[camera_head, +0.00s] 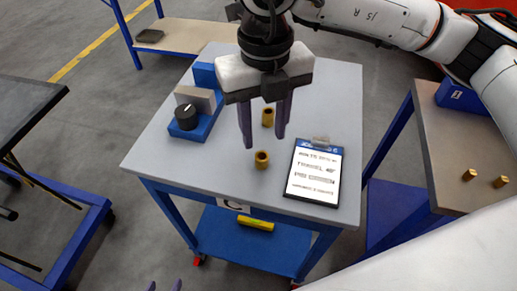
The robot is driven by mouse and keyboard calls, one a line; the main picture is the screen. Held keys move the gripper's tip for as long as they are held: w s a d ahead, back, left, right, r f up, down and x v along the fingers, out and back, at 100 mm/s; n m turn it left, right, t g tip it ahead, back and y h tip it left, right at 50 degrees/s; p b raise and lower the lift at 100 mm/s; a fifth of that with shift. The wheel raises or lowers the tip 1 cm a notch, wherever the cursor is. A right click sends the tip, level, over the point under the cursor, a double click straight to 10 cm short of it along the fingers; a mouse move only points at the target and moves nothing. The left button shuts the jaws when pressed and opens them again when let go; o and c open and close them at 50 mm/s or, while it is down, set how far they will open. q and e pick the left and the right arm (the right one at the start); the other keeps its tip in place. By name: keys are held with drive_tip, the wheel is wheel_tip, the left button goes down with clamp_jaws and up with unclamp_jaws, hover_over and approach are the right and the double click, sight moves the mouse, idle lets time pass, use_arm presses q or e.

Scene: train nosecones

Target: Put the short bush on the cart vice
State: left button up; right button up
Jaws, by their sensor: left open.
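The cart vice (208,126) is blue with a grey jaw plate and a black knob, at the left of the grey cart top. Two brass bushes stand upright on the cart: a near one (262,160) and a farther one (267,118). They look similar in height; I cannot tell which is the short bush. My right gripper (263,138) points down over the cart with its purple fingers apart. The farther bush shows between the fingers, with gaps on both sides. My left gripper (165,287) shows only its fingertips at the bottom edge, apart and empty.
A clipboard (314,172) lies on the cart's right side. Two brass pieces, a left one (469,175) and a right one (500,182), stand on the right table (440,135) with a blue bin (462,97). A dark-topped cart (28,105) stands left. The cart's front left is clear.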

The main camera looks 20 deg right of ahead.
sight(260, 153)
wheel_tip(260, 153, down, 3)
drive_tip(key=shift+s+f, duration=0.1)
drive_tip(key=shift+f, duration=0.05)
drive_tip(key=shift+w+a+f+p, duration=0.1)
drive_tip(key=shift+w+f+p, duration=0.1)
drive_tip(key=shift+f, duration=0.7)
drive_tip(key=shift+w+f+p, duration=0.2)
drive_tip(key=shift+f+p, duration=0.05)
drive_tip(key=shift+f, duration=0.65)
drive_tip(key=shift+w+a+f+p, duration=0.1)
drive_tip(key=shift+w+f+p, duration=0.1)
drive_tip(key=shift+f, duration=0.7)
clamp_jaws()
drive_tip(key=shift+r, duration=0.1)
